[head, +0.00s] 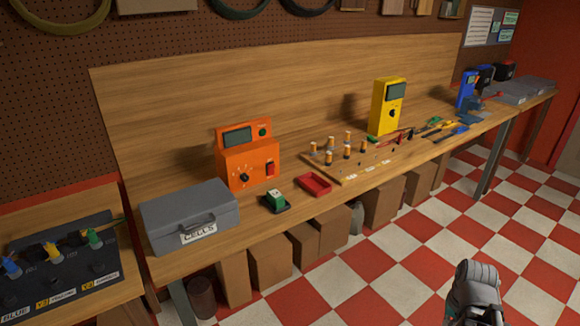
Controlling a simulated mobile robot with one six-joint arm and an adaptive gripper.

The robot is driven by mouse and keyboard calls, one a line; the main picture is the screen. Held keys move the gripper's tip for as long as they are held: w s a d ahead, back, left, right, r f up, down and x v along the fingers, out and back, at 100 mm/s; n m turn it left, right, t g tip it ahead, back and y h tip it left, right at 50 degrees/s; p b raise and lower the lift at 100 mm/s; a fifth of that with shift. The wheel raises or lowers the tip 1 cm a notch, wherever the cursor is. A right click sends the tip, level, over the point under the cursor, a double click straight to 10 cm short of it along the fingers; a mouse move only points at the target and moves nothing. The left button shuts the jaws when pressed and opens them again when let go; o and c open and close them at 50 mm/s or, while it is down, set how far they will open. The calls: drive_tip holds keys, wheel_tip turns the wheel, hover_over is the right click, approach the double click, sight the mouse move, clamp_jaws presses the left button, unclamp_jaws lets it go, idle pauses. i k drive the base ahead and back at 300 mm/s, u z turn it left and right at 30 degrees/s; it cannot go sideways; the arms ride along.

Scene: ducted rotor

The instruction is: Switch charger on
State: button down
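An orange box-shaped device (248,160), which looks like the charger, stands on the wooden bench left of the middle. Its raised back part carries a dark screen (238,137) and a small green button (263,132). Its front has a black knob (244,178) and a red switch (270,169). The switch position is too small to tell. The grey end of my arm, with my gripper (474,300), shows at the bottom right, over the floor and well away from the device. Its fingers cannot be made out.
A grey box labelled CELLS (190,215), a green-and-black piece (275,201) and a red tray (314,184) are near the device. A board with several cylinders (352,165) and a yellow meter (386,107) stand further right. The checkered floor (400,250) before the bench is clear.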

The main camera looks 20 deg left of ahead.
sight(271, 168)
drive_tip(key=z, duration=0.4)
drive_tip(key=k, duration=0.7)
drive_tip(key=u, duration=1.8)
drive_tip(key=i, duration=0.35)
drive_tip(key=z, duration=0.05)
